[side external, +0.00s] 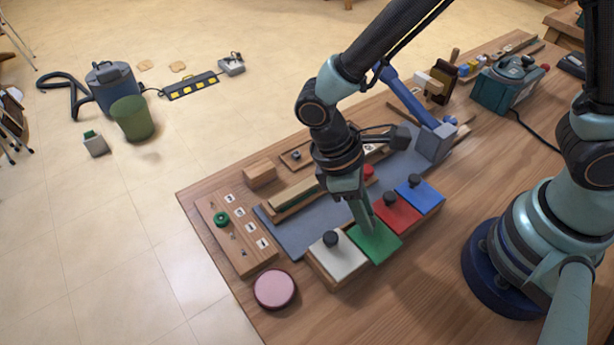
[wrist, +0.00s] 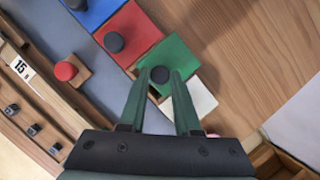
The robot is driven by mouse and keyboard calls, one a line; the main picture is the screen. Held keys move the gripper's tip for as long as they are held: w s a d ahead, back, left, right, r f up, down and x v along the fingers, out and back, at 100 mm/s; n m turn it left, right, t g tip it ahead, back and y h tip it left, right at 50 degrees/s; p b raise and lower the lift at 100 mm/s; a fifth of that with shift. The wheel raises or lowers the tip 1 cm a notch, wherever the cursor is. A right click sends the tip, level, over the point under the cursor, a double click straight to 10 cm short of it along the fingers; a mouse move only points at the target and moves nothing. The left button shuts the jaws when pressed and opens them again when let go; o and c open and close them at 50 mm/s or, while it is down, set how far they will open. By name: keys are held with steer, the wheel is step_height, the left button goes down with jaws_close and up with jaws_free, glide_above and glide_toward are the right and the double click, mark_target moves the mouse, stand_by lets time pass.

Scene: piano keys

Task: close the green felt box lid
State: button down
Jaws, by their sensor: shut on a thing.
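The green felt lid (side external: 380,245) is a flat green square in a row of lids on a wooden box, between the white lid (side external: 332,262) and the red lid (side external: 402,217). In the side view it sits a little out of line with its neighbours, towards the lower right. My gripper (side external: 365,228) points down over it. In the wrist view my gripper (wrist: 161,76) is shut on the black knob (wrist: 160,74) of the green lid (wrist: 183,58). I cannot tell whether the lid touches the box beneath it.
A blue lid (side external: 424,196) with a black knob ends the row. A pink round pad (side external: 275,289) lies in front of a wooden number board (side external: 232,232). A blue-grey mat (side external: 290,238) lies behind the row. Bare table is at the lower right.

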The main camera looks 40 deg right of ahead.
steer(key=shift+w+a, duration=0.1)
steer(key=shift+w, duration=0.95)
steer(key=c, duration=0.6)
jaws_free()
steer(key=shift+r, duration=0.1)
steer(key=v, duration=1.2)
